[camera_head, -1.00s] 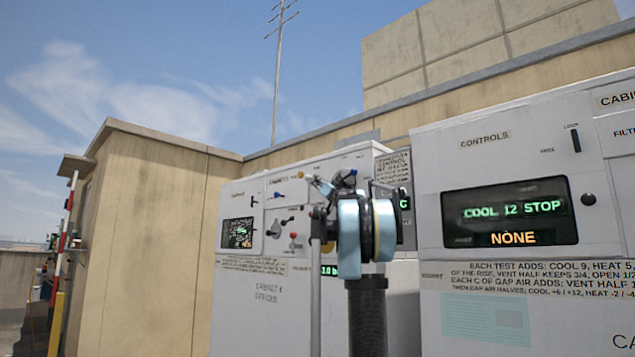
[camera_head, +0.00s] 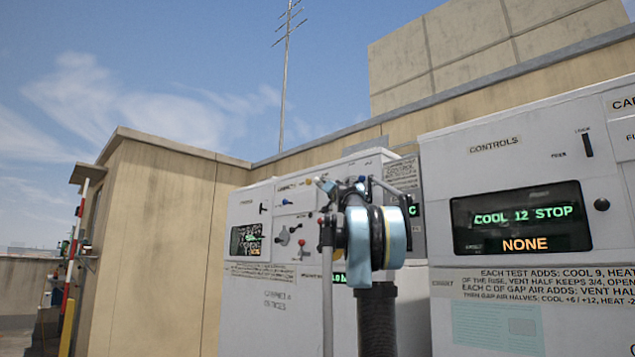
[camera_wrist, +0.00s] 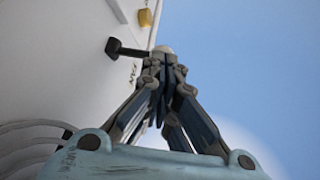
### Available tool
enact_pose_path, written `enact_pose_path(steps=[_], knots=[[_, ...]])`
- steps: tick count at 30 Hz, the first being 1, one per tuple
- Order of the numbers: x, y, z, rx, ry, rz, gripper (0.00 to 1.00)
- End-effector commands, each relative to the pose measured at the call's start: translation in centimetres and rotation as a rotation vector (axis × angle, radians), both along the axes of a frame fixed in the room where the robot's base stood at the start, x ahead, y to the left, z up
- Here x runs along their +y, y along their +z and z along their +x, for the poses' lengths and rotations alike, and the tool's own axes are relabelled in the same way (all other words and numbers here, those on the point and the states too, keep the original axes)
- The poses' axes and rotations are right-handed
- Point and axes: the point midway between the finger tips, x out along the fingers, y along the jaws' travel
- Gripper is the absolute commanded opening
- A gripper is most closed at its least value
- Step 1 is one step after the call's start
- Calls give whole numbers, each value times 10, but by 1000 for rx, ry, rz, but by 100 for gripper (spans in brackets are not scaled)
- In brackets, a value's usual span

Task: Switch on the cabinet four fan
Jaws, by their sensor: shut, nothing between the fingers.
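In the wrist view a black lever (camera_wrist: 126,50) sticks out from a white panel face, with a label beside it that seems to read FAN. My gripper (camera_wrist: 162,62) is shut and empty, its fingertips at the lever's outer end; I cannot tell whether they touch. A yellow knob (camera_wrist: 145,18) is just beyond the lever. In the head view my gripper (camera_head: 327,184) is in front of the upper right part of the left white cabinet (camera_head: 285,322), partly hiding its controls. That cabinet's lower lettering is too blurred to read surely.
The left cabinet has a small display (camera_head: 246,240) and several knobs and levers. A nearer cabinet on the right has a display (camera_head: 522,217) reading COOL 12 STOP and NONE. A beige wall (camera_head: 160,230) stands behind at left. Open sky lies right of my fingers in the wrist view.

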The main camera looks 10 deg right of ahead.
Motion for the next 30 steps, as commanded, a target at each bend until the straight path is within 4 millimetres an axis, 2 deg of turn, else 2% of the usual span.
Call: enact_pose_path(steps=[3, 9, 23, 30], knots=[[2, 7, 0, 75, 1, 103, 0], [0, 14, 1, 148, 0, 202, 0], [0, 14, 0, 156, 1, 214, 0], [3, 4, -14, 157, 7, 213, 0]])
